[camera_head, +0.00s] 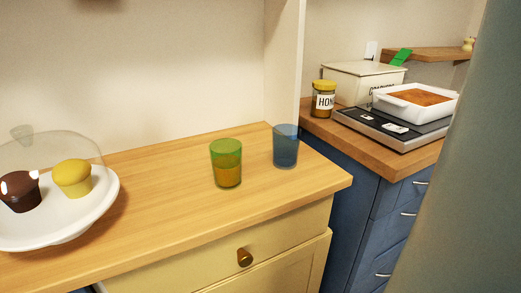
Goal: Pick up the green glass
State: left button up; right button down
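The green glass (226,163) stands upright on the wooden countertop (160,210), near the middle of the head view. It is see-through, with an amber tint in its lower half; I cannot tell whether that is liquid or the counter showing through. A blue glass (286,147) stands upright to its right and slightly farther back, apart from it. Neither of my grippers shows in this view.
A white cake stand (75,228) with a clear dome and two cupcakes is at the left. A honey jar (323,99), a cream box (357,79) and a white baking dish (415,105) are on the right counter. A large grey-green surface (465,190) blocks the right edge.

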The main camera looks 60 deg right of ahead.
aim_at(226, 154)
jog(key=z, duration=1.55)
jog(key=k, duration=0.05)
